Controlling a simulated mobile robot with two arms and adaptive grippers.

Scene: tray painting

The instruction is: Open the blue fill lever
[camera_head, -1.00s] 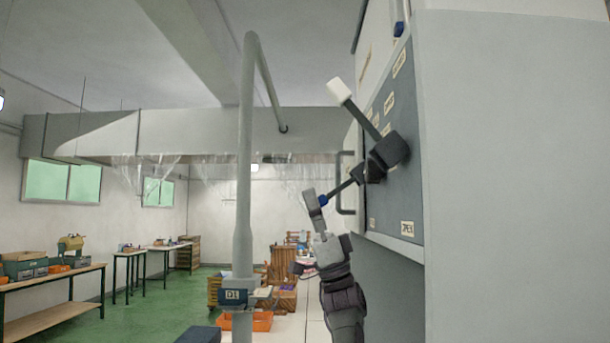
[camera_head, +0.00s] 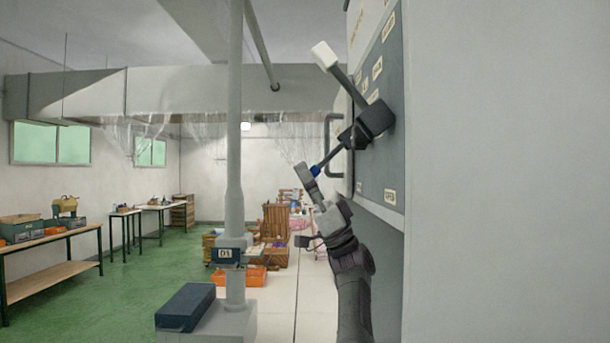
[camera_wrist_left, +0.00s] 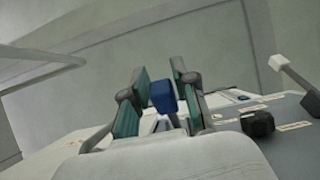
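The blue fill lever is a dark rod with a blue tip (camera_head: 315,170), slanting down and left from a dark block (camera_head: 372,121) on the grey panel (camera_head: 378,165). My left gripper (camera_head: 307,174) is at that tip. In the left wrist view, the blue tip (camera_wrist_left: 162,96) fills the gap between the green-padded fingers of my left gripper (camera_wrist_left: 161,88). They appear closed on it, though firm contact is hard to see. My right gripper is not in view.
A lever with a white knob (camera_head: 324,55) rises up and left from the same block area. A grey bracket handle (camera_head: 329,145) stands out from the panel edge. A grey post (camera_head: 235,180) stands left of my arm.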

